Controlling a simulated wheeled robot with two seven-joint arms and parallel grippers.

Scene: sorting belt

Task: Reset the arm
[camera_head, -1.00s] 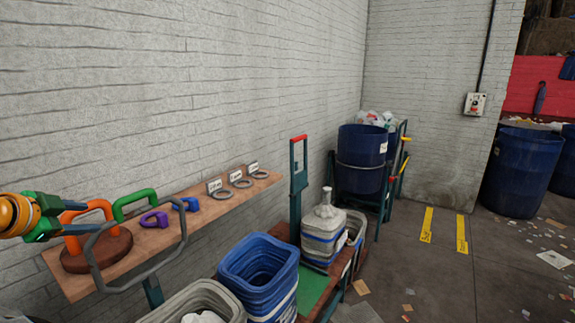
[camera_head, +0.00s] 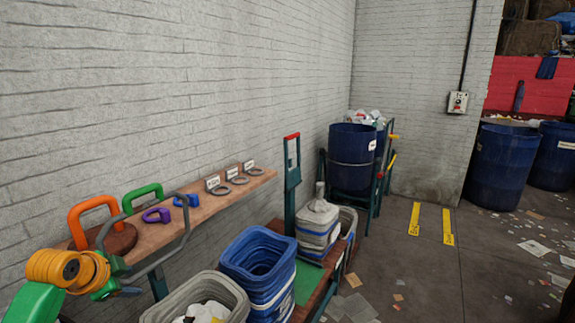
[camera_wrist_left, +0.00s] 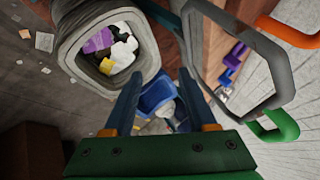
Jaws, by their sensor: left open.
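My left gripper (camera_head: 122,287) is in the lower left of the head view, at the end of my orange and green arm. It is low, in front of the wall shelf's near end and beside the light grey bin (camera_head: 232,292). In the left wrist view the two dark fingers of the gripper (camera_wrist_left: 160,98) stand apart with nothing between them. Past them lie the blue bin (camera_wrist_left: 158,95) and the grey bin (camera_wrist_left: 68,50) holding purple, white and yellow scraps. My right gripper is not in view.
A wooden shelf (camera_head: 222,199) on the brick wall carries orange (camera_head: 92,203), green (camera_head: 143,189), purple (camera_head: 158,213) and blue (camera_head: 193,201) handles and grey rings with labels. A large grey handle frame (camera_head: 185,228) stands close to the gripper. Blue barrels (camera_head: 500,168) stand farther back.

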